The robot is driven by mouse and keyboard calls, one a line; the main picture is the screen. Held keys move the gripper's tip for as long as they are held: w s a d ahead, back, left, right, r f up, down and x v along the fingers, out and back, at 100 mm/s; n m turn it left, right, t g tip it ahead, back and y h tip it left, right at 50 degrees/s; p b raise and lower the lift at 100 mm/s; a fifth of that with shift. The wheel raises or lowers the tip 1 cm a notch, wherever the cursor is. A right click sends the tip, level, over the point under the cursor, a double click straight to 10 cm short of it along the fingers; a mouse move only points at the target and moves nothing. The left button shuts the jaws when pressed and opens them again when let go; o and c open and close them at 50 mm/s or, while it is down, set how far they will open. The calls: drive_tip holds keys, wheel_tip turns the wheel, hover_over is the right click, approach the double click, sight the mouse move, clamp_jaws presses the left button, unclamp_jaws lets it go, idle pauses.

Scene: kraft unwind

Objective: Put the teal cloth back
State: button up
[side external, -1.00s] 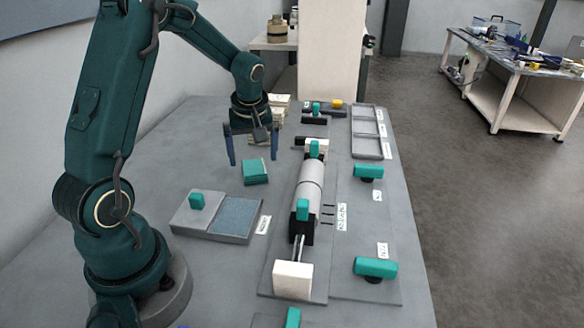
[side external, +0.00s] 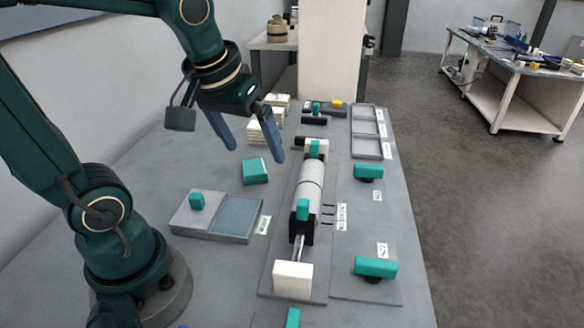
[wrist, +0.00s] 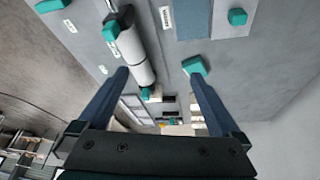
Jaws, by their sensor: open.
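The teal cloth (side external: 255,171) is a small folded block lying on the grey table, left of the roller and behind the flat tray. My gripper (side external: 256,150) is open and empty, above the table, its blue fingers spread and tilted downward. In the side view the cloth shows just below the fingertips, with a gap between. In the wrist view the cloth (wrist: 194,66) lies near the tip of the right finger, outside the space between the fingers.
A grey roller (side external: 311,185) with teal-handled parts stands right of the cloth. A flat tray (side external: 195,218) with a teal knob and blue-grey pad is in front. Pale stacked blocks (side external: 262,132) stand behind. Teal handles (side external: 375,267) and a three-part tray (side external: 366,145) are at the right.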

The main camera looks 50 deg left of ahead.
drive_tip(key=s+d+f+m+t+h, duration=0.1)
drive_tip(key=s+d+m, duration=0.4)
drive_tip(key=s, duration=0.1)
drive_tip(key=shift+d+m+h, duration=0.3)
